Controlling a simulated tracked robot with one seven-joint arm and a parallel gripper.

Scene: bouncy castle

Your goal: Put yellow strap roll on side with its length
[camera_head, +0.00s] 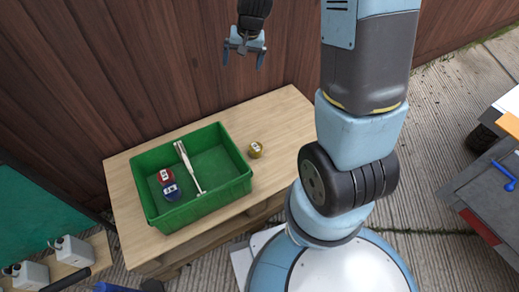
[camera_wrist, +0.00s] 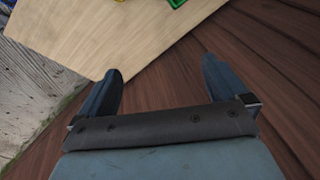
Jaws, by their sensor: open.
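The yellow strap roll (camera_head: 256,149) rests alone on the wooden table, just right of the green crate (camera_head: 247,185). A pale label shows on it, but it is too small to read. A yellow edge of what looks like the roll (camera_wrist: 177,3) shows at the top of the wrist view, mostly cut off. Inside the crate are a red roll (camera_head: 165,176) and a blue roll (camera_head: 171,191), both with pale labels. My gripper (camera_head: 243,60) is open and empty, in front of the wooden wall and apart from the roll; its two fingers also show in the wrist view (camera_wrist: 161,66).
A pale bat-like stick (camera_head: 188,167) leans in the crate. The table top (camera_head: 279,115) is clear behind and right of the yellow roll. The brown plank wall (camera_head: 150,60) stands close behind the table. A grey cart (camera_head: 490,180) is at the far right.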

